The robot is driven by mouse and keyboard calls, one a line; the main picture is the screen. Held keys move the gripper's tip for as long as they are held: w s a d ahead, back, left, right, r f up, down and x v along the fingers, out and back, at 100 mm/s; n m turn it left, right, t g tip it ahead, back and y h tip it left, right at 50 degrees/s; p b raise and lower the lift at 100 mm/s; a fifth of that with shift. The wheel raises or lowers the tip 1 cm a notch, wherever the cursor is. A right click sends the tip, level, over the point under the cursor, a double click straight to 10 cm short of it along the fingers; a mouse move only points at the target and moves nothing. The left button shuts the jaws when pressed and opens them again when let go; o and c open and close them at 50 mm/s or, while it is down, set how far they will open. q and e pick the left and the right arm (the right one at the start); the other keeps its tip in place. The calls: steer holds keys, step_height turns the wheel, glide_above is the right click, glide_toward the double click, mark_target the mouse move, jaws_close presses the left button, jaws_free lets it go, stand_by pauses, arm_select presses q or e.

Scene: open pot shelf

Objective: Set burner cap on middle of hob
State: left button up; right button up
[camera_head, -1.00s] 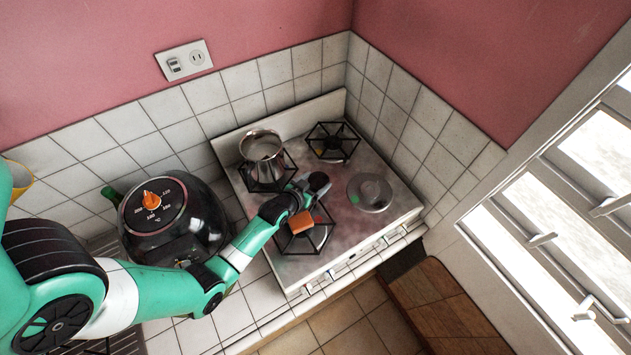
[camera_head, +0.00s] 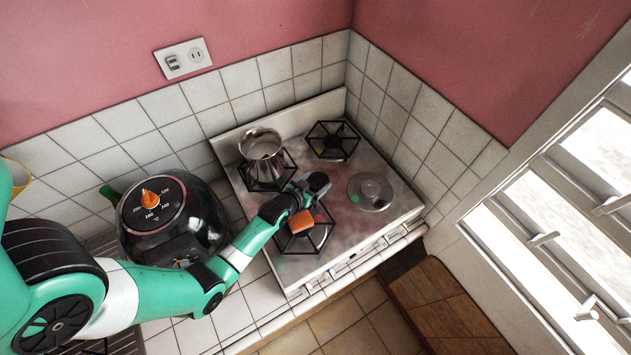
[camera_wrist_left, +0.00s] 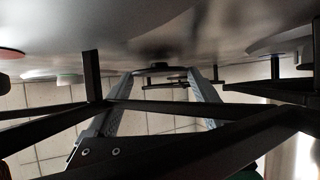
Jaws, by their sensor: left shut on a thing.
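The burner cap (camera_head: 318,181) is a dark, round disc over the middle of the hob (camera_head: 334,206). My left gripper (camera_head: 308,189) reaches in from the left over the front-left grate and is shut on the cap. In the left wrist view, my two grey fingers (camera_wrist_left: 166,92) frame a dark round shape low over the metal surface; black grate bars cross in front and hide part of it. I cannot tell whether the cap touches the hob. My right gripper is not in view.
An orange block (camera_head: 301,223) is at the front-left grate, close to my gripper. A steel pot (camera_head: 262,150) stands on the back-left grate. The back-right grate (camera_head: 333,140) is empty. A round metal plate (camera_head: 371,193) lies at front right. A black cooker (camera_head: 172,222) stands left of the hob.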

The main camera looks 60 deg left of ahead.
arm_select(q)
steer(key=o, duration=1.1)
steer(key=shift+o, duration=0.2)
steer(key=shift+f, duration=0.1)
steer(key=r, duration=0.2)
steer(key=r+p, duration=0.1)
steer(key=r, duration=0.1)
steer(key=shift+s+d, duration=0.15)
steer(key=shift+d, duration=0.05)
steer(key=s+d+r+p, duration=0.1)
steer(key=s+d+r, duration=0.3)
steer(key=d, duration=0.1)
steer(key=s+d+r, duration=0.5)
steer(key=shift+s+p, duration=0.1)
steer(key=shift+p, duration=0.3)
